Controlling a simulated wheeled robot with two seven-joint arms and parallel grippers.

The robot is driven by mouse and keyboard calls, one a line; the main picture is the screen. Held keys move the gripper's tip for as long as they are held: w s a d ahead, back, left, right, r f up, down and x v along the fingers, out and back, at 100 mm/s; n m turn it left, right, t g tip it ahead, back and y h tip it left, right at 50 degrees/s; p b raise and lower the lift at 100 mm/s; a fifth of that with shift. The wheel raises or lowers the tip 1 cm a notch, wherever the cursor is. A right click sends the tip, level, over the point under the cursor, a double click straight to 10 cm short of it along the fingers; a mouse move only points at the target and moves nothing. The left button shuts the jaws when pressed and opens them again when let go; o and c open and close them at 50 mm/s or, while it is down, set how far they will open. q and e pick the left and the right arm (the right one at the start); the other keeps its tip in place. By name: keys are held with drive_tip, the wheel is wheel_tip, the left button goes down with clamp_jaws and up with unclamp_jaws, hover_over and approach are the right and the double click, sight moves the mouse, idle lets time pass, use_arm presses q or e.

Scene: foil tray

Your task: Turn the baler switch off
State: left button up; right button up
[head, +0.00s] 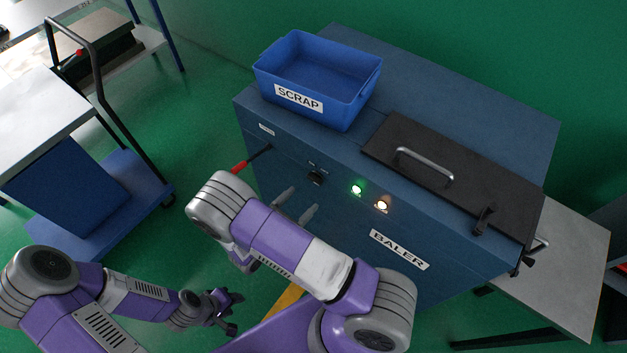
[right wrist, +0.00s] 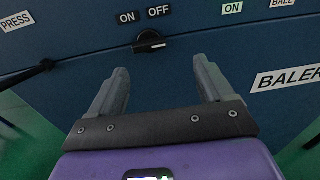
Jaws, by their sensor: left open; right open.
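The baler switch (head: 316,177) is a black rotary knob on the front of the blue baler (head: 450,215). In the right wrist view the knob (right wrist: 150,41) sits below an ON label at its left and an OFF label at its right, with a white mark at its lower right. My right gripper (head: 297,205) is open and empty in front of the panel; its fingers (right wrist: 160,68) point toward the panel just below the knob, apart from it. My left gripper (head: 225,306) is open and empty, low and away from the baler.
A green lamp (head: 357,189) and a warm white lamp (head: 382,205) glow right of the switch. A red-handled lever (head: 250,159) sticks out at the left. A blue SCRAP bin (head: 315,75) and a black lid (head: 450,180) are on top. A cart (head: 95,205) stands left.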

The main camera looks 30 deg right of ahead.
sight(313, 180)
drive_tip(key=shift+t, duration=0.4)
drive_tip(key=x, duration=0.4)
drive_tip(key=w+r+x, duration=0.1)
drive_tip(key=x, duration=0.2)
drive_tip(key=shift+a+b, duration=0.1)
drive_tip(key=shift+b, duration=0.25)
drive_tip(key=c, duration=1)
drive_tip(key=shift+n, duration=0.3)
drive_tip(key=shift+c, duration=0.2)
